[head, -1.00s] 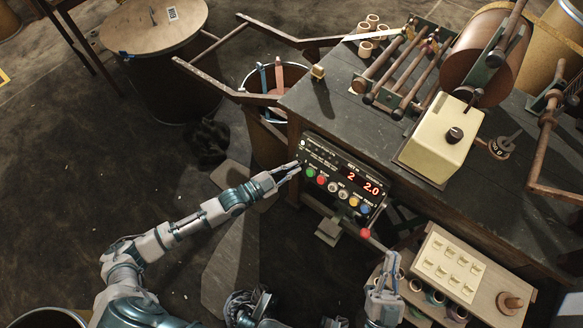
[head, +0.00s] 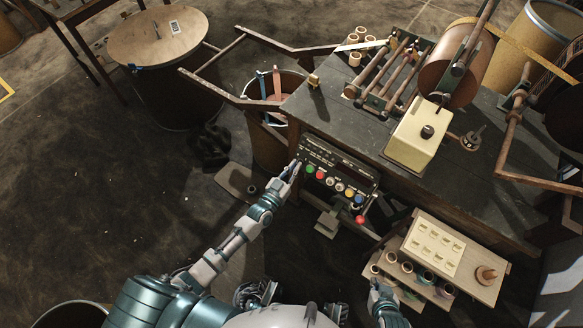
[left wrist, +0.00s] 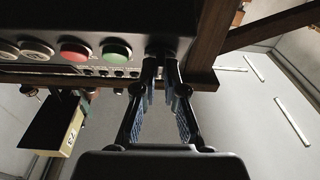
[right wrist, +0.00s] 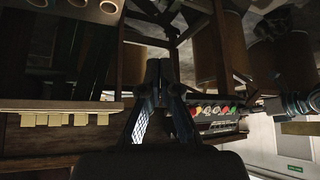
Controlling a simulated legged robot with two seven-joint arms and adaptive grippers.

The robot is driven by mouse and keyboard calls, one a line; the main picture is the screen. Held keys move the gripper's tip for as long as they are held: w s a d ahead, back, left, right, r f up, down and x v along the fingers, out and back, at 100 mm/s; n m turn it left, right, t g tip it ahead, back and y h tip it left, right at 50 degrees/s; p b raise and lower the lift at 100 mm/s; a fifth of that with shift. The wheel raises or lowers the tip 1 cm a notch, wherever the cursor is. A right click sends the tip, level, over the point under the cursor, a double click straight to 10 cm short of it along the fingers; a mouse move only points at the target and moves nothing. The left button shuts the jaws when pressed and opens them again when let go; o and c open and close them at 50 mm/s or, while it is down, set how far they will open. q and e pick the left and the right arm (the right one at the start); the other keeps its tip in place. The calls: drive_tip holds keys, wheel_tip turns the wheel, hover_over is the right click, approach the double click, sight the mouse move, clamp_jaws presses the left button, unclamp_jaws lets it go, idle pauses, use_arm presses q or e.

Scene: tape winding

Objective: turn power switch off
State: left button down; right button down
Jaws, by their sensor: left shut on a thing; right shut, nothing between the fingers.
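The dark control panel (head: 345,168) hangs on the front of the workbench, with a row of coloured buttons. Its displays are dark. My left gripper (head: 294,166) is at the panel's left end, beside the green button (head: 309,169). In the left wrist view its fingertips (left wrist: 161,56) are closed together on a small dark power switch (left wrist: 160,44), mostly hidden by the fingers. The green button (left wrist: 116,52) is just left of them. My right gripper (head: 379,292) is shut and empty, near the small shelf; its closed fingers also show in the right wrist view (right wrist: 158,68).
A red-knobbed lever (head: 361,220) sticks out below the panel. A small wooden shelf (head: 487,292) with rolls stands at the lower right. A cream box (head: 418,140) and rollers sit on the workbench (head: 345,115). The floor left of the bench is mostly open.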

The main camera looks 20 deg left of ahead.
drive_tip(key=s+d+g+h+p, duration=0.1)
drive_tip(key=s+d+g+p, duration=0.2)
drive_tip(key=s, duration=0.5)
use_arm(q)
drive_tip(key=shift+w+d+r+n+y+p, duration=0.15)
drive_tip(key=shift+n+y+p, duration=0.5)
drive_tip(key=shift+n+y, duration=1.2)
drive_tip(key=shift+s+r+n+y+p, duration=0.1)
drive_tip(key=shift+n+y+p, duration=0.75)
drive_tip(key=shift+n, duration=1.8)
use_arm(e)
wheel_tip(320, 180, down, 12)
drive_tip(key=g, duration=0.2)
drive_tip(key=shift+w+a, duration=0.2)
drive_tip(key=shift+a, duration=0.05)
use_arm(q)
drive_tip(key=c, duration=1.3)
unclamp_jaws()
drive_tip(key=shift+o, duration=0.2)
drive_tip(key=shift+f, duration=0.1)
drive_tip(key=s, duration=1.2)
drive_tip(key=shift+d, duration=0.4)
